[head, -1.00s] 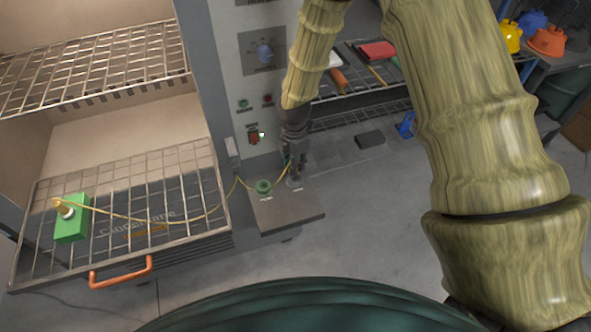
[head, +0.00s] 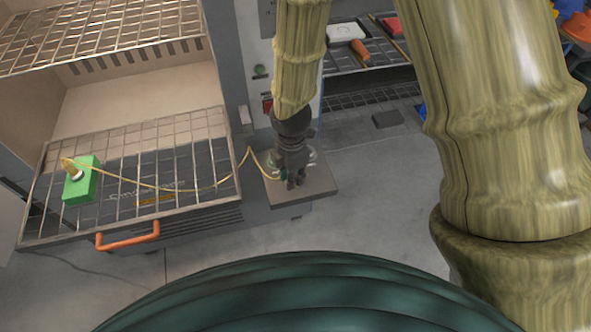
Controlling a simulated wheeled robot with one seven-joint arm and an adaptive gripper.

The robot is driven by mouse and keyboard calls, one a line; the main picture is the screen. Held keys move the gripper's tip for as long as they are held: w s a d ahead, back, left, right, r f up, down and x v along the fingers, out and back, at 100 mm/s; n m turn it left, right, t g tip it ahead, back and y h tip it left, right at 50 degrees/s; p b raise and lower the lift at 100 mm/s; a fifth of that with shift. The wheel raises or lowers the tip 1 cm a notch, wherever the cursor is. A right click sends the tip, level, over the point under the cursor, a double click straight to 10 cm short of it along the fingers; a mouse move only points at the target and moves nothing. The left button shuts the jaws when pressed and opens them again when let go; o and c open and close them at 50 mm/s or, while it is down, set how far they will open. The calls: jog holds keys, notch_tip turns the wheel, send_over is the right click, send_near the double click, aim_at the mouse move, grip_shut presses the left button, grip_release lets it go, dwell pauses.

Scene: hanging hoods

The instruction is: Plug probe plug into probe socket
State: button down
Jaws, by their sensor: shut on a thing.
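My gripper (head: 292,183) is over the small grey shelf (head: 312,192) on the front of the cabinet, fingers pointing down. It is shut on the probe plug (head: 284,175), of which only a small dark green bit shows beside the fingers. A thin yellow cable (head: 205,188) runs from the plug to a yellow probe tip (head: 71,166) on a green block (head: 81,182). Round fittings on the shelf are mostly hidden behind the gripper; a pale rim (head: 312,158) shows at its right. I cannot tell which is the probe socket or whether the plug touches it.
The green block rests on a pulled-out wire rack (head: 200,150) with an orange handle (head: 128,236) at left. A shelf with tools (head: 350,45) stands behind. Bare floor (head: 385,185) lies right of the small shelf.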

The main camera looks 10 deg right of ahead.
jog(key=shift+r+p, duration=2.15)
jog(key=shift+r, duration=0.25)
